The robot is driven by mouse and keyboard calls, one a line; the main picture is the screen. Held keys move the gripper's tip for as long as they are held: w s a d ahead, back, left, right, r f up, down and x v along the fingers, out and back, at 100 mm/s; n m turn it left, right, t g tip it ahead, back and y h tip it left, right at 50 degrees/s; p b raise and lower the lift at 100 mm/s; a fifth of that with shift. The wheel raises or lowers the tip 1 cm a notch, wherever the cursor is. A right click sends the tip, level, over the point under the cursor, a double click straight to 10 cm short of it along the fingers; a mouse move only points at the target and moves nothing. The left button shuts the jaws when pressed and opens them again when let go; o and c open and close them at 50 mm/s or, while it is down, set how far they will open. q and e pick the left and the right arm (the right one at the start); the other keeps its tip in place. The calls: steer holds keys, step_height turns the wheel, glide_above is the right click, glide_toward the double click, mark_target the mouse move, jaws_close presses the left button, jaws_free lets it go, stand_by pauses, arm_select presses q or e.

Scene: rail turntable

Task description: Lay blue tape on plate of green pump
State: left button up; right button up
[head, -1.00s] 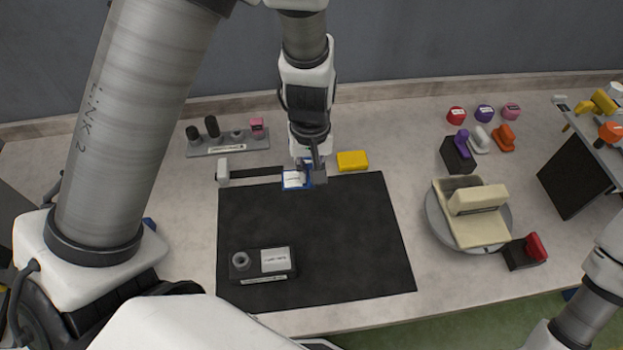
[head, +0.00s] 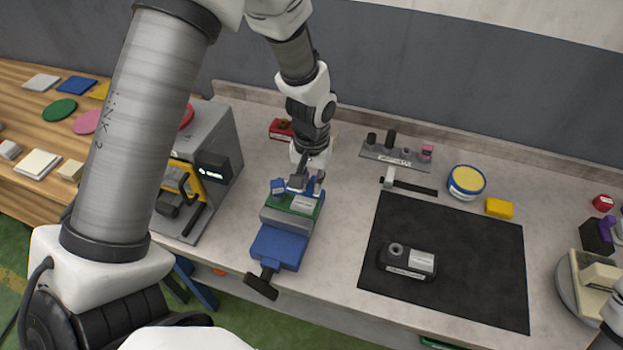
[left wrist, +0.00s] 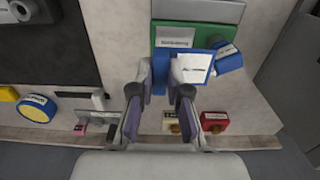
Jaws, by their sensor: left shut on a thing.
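My left gripper (head: 308,182) is over the far end of the blue vise (head: 281,246). In the left wrist view its fingers (left wrist: 161,78) are shut on a blue piece with a white labelled face, which I take for the blue tape (left wrist: 196,68). The green pump (head: 299,200), a green block with a white label, sits at the vise's grey jaw; it also shows in the left wrist view (left wrist: 212,36). The tape is close to its edge; I cannot tell whether they touch. Another blue labelled piece (left wrist: 229,56) is beside it.
A grey machine (head: 218,150) stands left of the vise. A red box (head: 280,130) is behind. To the right are a black mat (head: 450,235) with a dark labelled block (head: 407,262), a grey rack (head: 397,155), a yellow-topped round tin (head: 466,181) and a yellow block (head: 499,208).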

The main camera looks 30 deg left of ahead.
mark_target(313, 208)
arm_select(q)
steer(key=shift+w+d+f, duration=0.1)
steer(key=shift+w+d, duration=0.2)
steer(key=shift+s+a, duration=0.15)
steer(key=shift+s, duration=0.05)
steer(key=shift+s+f, duration=0.1)
steer(key=shift+a+f, duration=0.1)
steer(key=shift+f, duration=0.2)
steer(key=shift+d+f+b, duration=0.2)
steer(key=shift+f+b, duration=0.6)
steer(key=shift+f, duration=0.35)
steer(key=shift+a+f+b, duration=0.1)
steer(key=shift+f+b, duration=0.7)
steer(key=shift+f, duration=0.85)
